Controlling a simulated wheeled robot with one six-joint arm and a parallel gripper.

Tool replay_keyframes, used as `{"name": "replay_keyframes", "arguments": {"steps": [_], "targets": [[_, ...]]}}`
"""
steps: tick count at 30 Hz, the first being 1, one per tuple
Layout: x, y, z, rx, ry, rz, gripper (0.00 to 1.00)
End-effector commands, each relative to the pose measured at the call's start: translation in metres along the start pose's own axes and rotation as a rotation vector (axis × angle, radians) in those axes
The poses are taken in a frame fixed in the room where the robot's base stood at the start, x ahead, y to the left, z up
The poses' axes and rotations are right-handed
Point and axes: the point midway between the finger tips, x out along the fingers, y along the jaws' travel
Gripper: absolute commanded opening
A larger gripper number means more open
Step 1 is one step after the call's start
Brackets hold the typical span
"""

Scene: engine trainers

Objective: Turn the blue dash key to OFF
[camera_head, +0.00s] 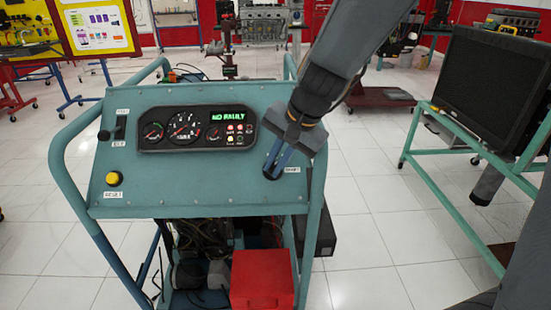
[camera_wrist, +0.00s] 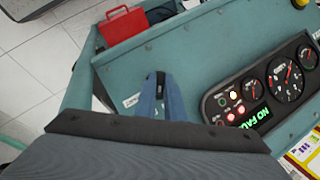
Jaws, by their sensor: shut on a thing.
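The teal dash panel (camera_head: 230,185) stands in front of me on a tubular frame. My gripper (camera_head: 270,174) is at the lower right of the panel, next to a small white label (camera_head: 292,170). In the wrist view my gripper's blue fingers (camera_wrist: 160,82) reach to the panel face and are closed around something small. This sits where the blue dash key would be, but the fingers hide it, so I cannot tell its angle. The instrument cluster (camera_head: 197,128) has several gauges, lit lamps and a green display reading NO FAULT; it also shows in the wrist view (camera_wrist: 262,90).
A yellow button (camera_head: 114,178) and a black switch (camera_head: 119,128) are on the panel's left side. A red box (camera_head: 262,278) sits low on the stand, below the panel. A monitor (camera_head: 492,88) stands on a green cart at right. White floor is open between them.

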Motion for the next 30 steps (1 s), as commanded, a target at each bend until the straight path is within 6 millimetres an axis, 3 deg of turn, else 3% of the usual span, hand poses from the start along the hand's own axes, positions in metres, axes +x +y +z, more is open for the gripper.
{"name": "replay_keyframes", "arguments": {"steps": [30], "targets": [[-0.0011, -0.0057, 0.0013, -0.521, 0.0, 0.325, 0.0]]}}
